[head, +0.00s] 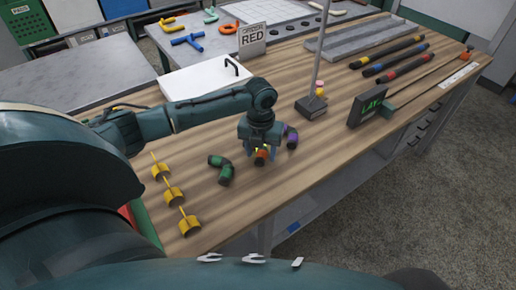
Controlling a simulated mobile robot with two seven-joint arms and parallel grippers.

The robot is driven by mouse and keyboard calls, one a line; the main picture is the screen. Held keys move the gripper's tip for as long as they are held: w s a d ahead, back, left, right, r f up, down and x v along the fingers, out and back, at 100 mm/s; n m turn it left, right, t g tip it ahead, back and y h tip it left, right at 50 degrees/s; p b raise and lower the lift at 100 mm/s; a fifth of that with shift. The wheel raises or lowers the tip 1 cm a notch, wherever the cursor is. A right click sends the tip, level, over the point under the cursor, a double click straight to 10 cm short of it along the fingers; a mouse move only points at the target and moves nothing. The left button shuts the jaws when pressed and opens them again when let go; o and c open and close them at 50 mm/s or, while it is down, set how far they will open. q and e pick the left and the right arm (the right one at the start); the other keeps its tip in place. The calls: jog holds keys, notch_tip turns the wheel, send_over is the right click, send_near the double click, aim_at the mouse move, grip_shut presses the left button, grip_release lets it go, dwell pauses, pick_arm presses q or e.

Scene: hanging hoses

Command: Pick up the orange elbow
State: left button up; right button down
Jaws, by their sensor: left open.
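The orange elbow (262,155) lies on the wooden workbench, mostly hidden under my left gripper (260,150). A bit of its orange band and dark ends shows. My left gripper points down over it with its fingers open; I cannot tell whether they touch the elbow. A green elbow (222,168) with dark ends lies just to its left. A purple elbow (291,137) lies close to its right. My right gripper is not in view.
Several yellow clips (174,195) stand at the bench's left front. A post on a dark base (311,107) and a small display (368,104) stand to the right. Hoses with coloured bands (395,60) lie farther right. A "RED" sign (251,40) stands behind. Bench front middle is clear.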

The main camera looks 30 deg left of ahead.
pick_arm(q)
jog(key=shift+f, duration=0.3)
jog(key=shift+c, duration=0.2)
jog(key=c, duration=1)
